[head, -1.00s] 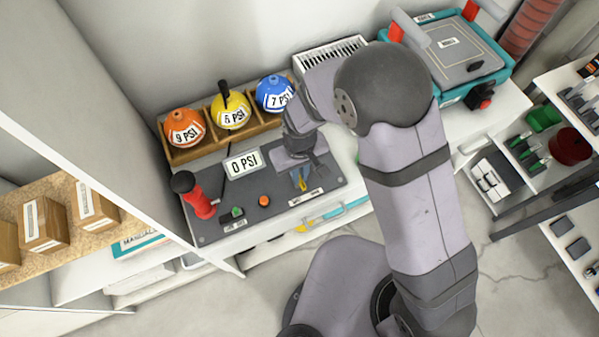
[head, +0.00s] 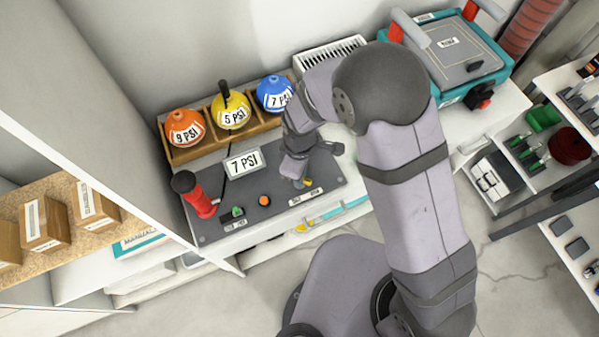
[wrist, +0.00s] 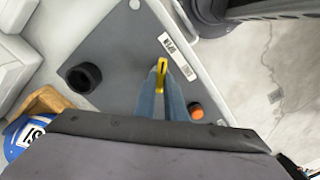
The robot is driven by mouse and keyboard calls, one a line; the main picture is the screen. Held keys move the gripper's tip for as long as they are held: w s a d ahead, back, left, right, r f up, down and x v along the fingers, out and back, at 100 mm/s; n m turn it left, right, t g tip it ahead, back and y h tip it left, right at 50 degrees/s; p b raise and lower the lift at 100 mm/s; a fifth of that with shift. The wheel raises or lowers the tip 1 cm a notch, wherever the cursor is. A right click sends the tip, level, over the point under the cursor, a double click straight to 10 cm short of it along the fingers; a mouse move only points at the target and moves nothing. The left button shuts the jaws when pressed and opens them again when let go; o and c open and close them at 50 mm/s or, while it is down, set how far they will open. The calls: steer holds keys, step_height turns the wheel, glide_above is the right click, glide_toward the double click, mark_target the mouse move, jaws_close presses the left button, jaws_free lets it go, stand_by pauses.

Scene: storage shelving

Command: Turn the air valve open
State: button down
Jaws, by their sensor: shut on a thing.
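The air valve's yellow handle (wrist: 161,75) sits on the grey panel, and my gripper (wrist: 163,82) is shut on it with one blue finger on each side. In the head view a bit of the yellow handle (head: 308,182) shows beside my gripper (head: 301,181), at the right part of the panel. A white label strip (head: 306,197) lies just in front of the valve; its words are too small to read surely. The display plate (head: 243,163) on the panel reads 7 PSI. Most of the valve is hidden by my gripper.
Orange 9 PSI (head: 185,128), yellow 5 PSI (head: 231,110) and blue 7 PSI (head: 274,94) balls sit in a wooden rack behind the panel. A red pump handle (head: 200,203) stands at the panel's left. An orange button (head: 264,200) lies left of the valve.

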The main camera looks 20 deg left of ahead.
stand_by(0.6)
steer(key=c, duration=1.8)
jaws_free()
steer(key=shift+r+b, duration=0.7)
steer(key=shift+r, duration=3)
